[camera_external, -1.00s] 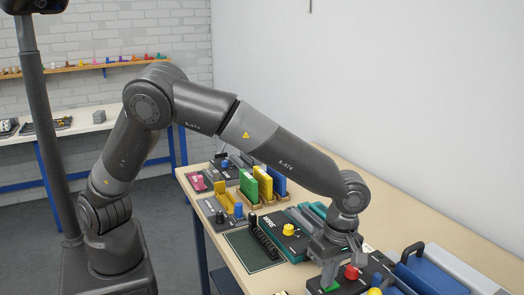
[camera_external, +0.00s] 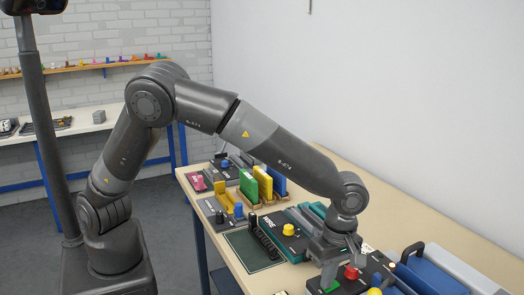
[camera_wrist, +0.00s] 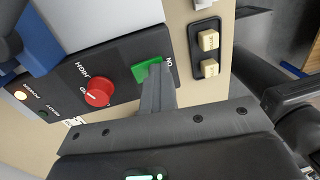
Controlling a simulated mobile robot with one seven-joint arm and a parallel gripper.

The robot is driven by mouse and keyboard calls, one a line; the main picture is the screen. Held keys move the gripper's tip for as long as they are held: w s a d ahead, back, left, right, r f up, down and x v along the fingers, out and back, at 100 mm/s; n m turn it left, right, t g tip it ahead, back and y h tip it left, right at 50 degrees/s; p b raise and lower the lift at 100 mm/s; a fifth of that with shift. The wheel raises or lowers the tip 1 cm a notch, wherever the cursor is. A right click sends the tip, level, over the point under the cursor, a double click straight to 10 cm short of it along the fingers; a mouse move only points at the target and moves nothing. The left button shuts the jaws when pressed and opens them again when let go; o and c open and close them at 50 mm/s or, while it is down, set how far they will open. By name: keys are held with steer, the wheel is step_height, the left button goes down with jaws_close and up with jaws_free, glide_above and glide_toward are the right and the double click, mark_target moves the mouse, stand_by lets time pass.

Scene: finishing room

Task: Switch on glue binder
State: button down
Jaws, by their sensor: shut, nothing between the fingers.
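The glue binder's dark control panel (camera_wrist: 115,60) fills the upper left of the wrist view. It has a red knob (camera_wrist: 98,92), a green button (camera_wrist: 149,69) beside the word ON, and a pale, bright-looking lamp (camera_wrist: 20,95) marked POWER. My gripper (camera_wrist: 158,82) is shut and empty, its fingertips over the green button's lower edge. I cannot tell whether they touch it or whether it is pressed. In the external view my gripper (camera_external: 328,283) points down at the green button (camera_external: 331,287), left of the red knob (camera_external: 351,272).
A blue part (camera_wrist: 40,45) stands at the panel's left. Another machine with a yellow knob (camera_external: 288,230) and a dark green mat (camera_external: 255,250) lie left of my gripper. Coloured binders (camera_external: 263,184) stand further back.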

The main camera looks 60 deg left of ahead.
steer(key=shift+w+f, duration=0.1)
steer(key=shift+f, duration=0.3)
steer(key=shift+w+r, duration=0.1)
steer(key=shift+r, duration=0.3)
step_height(320, 180, up, 14)
steer(key=s, duration=0.2)
steer(key=s+a+r+m+t+h, duration=0.1)
steer(key=a+r+m, duration=0.3)
steer(key=a, duration=0.8)
steer(key=s+a+r+m+t+h, duration=0.1)
steer(key=a+r+m, duration=0.25)
steer(key=a, duration=0.85)
steer(key=s+a+f+m+t+y, duration=0.2)
steer(key=s+a+m+t, duration=0.3)
steer(key=s+a+m, duration=0.5)
steer(key=s+a+f, duration=0.1)
steer(key=s+a, duration=0.4)
steer(key=a, duration=0.2)
